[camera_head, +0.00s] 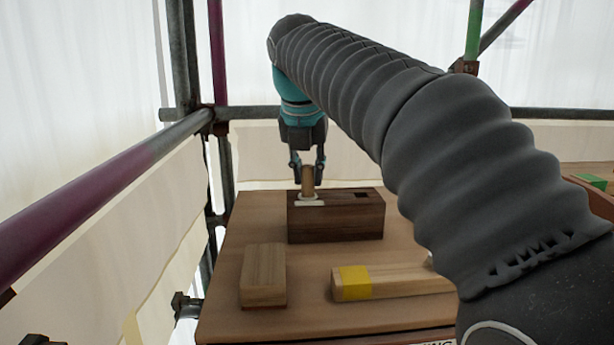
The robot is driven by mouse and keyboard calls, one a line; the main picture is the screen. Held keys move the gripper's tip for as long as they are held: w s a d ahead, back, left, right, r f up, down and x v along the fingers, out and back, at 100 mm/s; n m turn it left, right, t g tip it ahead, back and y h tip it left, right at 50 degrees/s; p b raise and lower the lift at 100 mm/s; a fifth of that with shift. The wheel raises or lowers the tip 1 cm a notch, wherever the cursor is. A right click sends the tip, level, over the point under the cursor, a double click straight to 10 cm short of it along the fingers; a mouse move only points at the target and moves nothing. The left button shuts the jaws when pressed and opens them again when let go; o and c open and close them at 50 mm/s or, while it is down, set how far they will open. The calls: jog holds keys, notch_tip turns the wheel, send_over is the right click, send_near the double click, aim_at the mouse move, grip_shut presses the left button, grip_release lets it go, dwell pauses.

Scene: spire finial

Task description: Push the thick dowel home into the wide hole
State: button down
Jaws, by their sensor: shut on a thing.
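A dark brown wooden block (340,221) sits on the wooden table (225,290). Its top has a pale ring (309,203) at the left and a dark square hole (362,195) at the right. My gripper (308,172) points down over the left part of the block and is shut on a light wooden dowel (308,185). The dowel stands about upright, with its lower end at the pale ring. The ring hides that lower end, so I cannot tell how deep it sits. The hole's inside under the dowel is hidden.
A light wooden block (263,275) lies at the front left, and a wooden bar with a yellow band (353,283) lies to its right. Scaffold poles (110,180) run along the left. My arm covers the table's right side. A green item (590,180) shows at far right.

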jog(key=shift+f, duration=0.2)
jog(key=shift+f, duration=0.75)
jog(key=c, duration=1)
grip_release()
jog(key=shift+r, duration=0.15)
jog(key=shift+r, duration=0.1)
jog(key=shift+r, duration=0.3)
jog(key=p+v, duration=0.2)
jog(key=v, duration=1)
jog(key=shift+r, duration=0.3)
